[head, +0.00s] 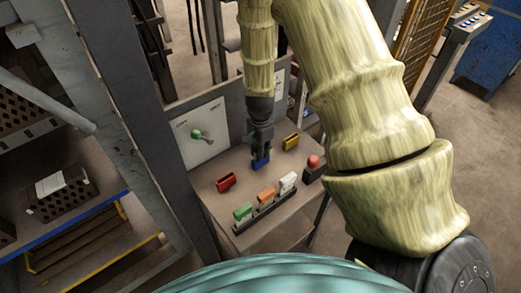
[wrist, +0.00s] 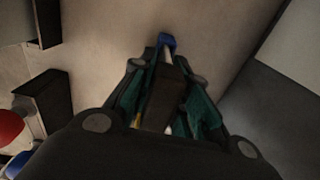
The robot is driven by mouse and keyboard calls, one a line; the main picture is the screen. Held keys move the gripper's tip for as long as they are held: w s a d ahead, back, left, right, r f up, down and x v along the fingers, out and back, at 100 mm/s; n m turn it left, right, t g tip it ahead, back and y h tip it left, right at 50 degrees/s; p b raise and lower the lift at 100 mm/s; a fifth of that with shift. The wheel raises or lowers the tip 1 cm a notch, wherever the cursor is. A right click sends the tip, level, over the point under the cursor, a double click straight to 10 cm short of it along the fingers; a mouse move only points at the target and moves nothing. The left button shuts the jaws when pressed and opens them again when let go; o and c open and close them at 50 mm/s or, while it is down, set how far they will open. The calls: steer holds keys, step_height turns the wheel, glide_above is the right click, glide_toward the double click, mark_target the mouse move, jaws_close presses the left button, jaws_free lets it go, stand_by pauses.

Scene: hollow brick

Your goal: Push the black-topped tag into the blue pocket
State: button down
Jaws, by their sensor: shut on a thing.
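My gripper (head: 261,152) points down over the panel's ledge, shut on the black-topped tag. In the wrist view the tag's dark top (wrist: 163,104) lies between the fingers of my gripper (wrist: 166,88), with a pale strip beyond it. The blue pocket (head: 261,163) is directly below the fingertips in the head view. Its blue edge also shows in the wrist view (wrist: 168,41), past the fingers. The fingers hide most of the tag and part of the pocket. I cannot tell how deep the tag sits in the pocket.
A red pocket (head: 226,182) lies to the left, a yellow pocket (head: 291,142) to the right. In front, a dark rack (head: 266,214) holds green, orange and white tags. A red button (head: 313,161) stands at the right. A panel with a green knob (head: 196,134) rises behind.

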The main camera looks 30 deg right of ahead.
steer(key=c, duration=1.3)
jaws_free()
step_height(320, 180, up, 12)
